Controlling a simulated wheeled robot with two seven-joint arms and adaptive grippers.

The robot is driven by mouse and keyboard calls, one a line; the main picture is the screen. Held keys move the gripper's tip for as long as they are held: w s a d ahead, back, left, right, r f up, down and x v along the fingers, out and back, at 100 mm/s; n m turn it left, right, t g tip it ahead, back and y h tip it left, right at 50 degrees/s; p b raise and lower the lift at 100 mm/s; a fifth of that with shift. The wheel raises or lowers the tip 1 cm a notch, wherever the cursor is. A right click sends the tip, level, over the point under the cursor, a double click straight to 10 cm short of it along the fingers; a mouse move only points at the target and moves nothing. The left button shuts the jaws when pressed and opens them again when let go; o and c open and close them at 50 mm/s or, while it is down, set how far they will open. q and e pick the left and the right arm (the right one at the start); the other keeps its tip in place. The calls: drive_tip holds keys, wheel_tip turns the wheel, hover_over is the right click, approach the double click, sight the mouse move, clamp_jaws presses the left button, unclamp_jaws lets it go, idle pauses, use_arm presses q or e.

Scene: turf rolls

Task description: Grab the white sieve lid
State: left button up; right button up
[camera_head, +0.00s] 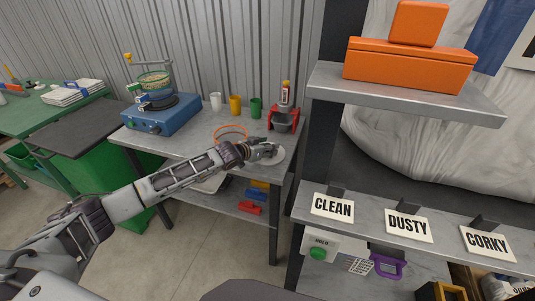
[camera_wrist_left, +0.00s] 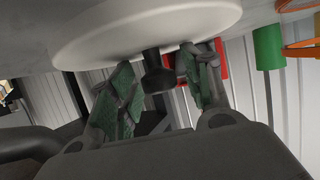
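The white sieve lid (camera_head: 278,159) is a round white disc at the front right of the grey workbench (camera_head: 190,147). In the left wrist view the lid (camera_wrist_left: 110,32) fills the top, with its dark knob (camera_wrist_left: 157,76) facing my gripper. My left gripper (camera_head: 268,151) is at the lid and hides part of it in the head view. In the wrist view its green-padded fingers (camera_wrist_left: 160,82) are apart, one on each side of the knob. A narrow gap seems to show, so I see no firm grip. My right gripper is in neither view.
Behind the lid are a red device (camera_head: 284,119) and green (camera_head: 256,107), yellow (camera_head: 235,105) and white (camera_head: 216,101) cups. An orange ring (camera_head: 231,129) lies left of my gripper. A blue machine (camera_head: 163,115) stands farther left. A shelf post (camera_head: 322,130) rises close on the right.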

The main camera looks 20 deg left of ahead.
use_arm(q)
clamp_jaws()
drive_tip(key=shift+r, duration=0.15)
wheel_tip(320, 180, up, 10)
drive_tip(key=shift+f+p, duration=0.1)
drive_tip(key=shift+p, duration=0.25)
idle(0.3)
idle(0.3)
